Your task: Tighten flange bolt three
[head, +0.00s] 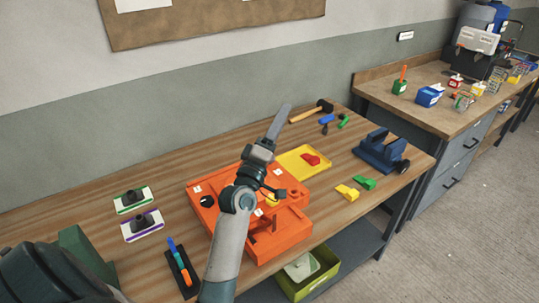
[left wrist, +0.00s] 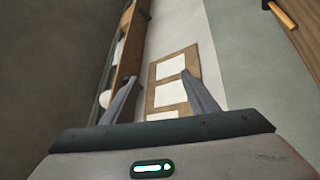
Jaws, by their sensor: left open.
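An orange mould (head: 204,212) lies on the wooden workbench, with white labels and a dark round hole at its left. My left arm crosses in front of it and hides part of its middle. My left gripper (head: 286,108) is raised above the bench, pointing up and away past the mould's far side. In the left wrist view the gripper (left wrist: 162,78) has its two fingers apart with nothing between them; that camera faces the wall and a framed board. I cannot make out flange bolt three or the other flange bolts. My right gripper is not in view.
A yellow tray (head: 291,156) with a red piece lies behind the mould. A hammer (head: 309,111), a blue vise (head: 380,150), yellow and green pieces, two dark-knobbed blocks (head: 142,226) and a black tool holder (head: 182,272) surround it.

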